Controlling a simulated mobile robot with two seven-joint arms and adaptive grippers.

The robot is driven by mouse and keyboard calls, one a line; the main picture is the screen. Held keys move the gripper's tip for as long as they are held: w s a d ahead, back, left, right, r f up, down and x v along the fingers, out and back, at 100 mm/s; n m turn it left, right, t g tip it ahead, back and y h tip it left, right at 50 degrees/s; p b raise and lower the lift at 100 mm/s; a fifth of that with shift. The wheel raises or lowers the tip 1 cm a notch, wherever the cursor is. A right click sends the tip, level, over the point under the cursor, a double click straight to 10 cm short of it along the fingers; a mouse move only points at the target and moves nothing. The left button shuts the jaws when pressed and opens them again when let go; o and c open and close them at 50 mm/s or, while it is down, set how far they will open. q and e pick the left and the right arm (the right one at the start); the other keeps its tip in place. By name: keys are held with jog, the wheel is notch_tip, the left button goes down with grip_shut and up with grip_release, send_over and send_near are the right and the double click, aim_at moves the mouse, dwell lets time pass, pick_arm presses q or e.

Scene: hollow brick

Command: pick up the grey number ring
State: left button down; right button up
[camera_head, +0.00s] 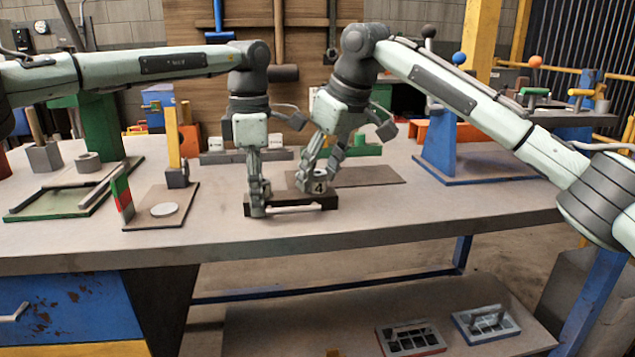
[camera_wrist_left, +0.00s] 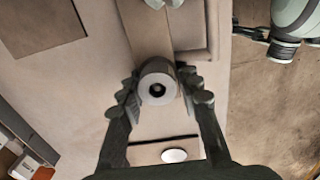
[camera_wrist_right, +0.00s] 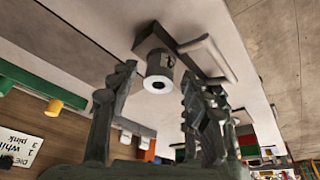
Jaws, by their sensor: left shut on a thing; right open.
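A pale grey ring marked 4 (camera_head: 319,187) stands upright at the right end of a dark shallow tray (camera_head: 290,207) on the bench. It also shows in the right wrist view (camera_wrist_right: 158,71). My right gripper (camera_head: 313,180) is open, with the ring between and beyond its fingers. My left gripper (camera_head: 260,205) is low at the tray's left end. In the left wrist view it is shut on a grey hollow cylinder (camera_wrist_left: 157,98); no number shows on its visible end. In the head view the fingers mostly hide this cylinder.
A brown board (camera_head: 370,176) lies behind the tray at right. To the left are a board with a pale disc (camera_head: 164,209) and a yellow post (camera_head: 173,140), and a green-edged tray (camera_head: 60,203). A blue stand (camera_head: 440,150) is at right. The bench front is clear.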

jog(key=shift+w+a+f, duration=0.1)
jog(key=shift+a+f, duration=0.05)
jog(key=shift+f, duration=0.3)
grip_shut()
jog(key=shift+r, duration=0.1)
jog(key=shift+r, duration=0.5)
notch_tip(320, 180, up, 2)
jog(key=shift+r, duration=0.2)
jog(key=s+d, duration=1.2)
jog(key=shift+s+d, duration=0.4)
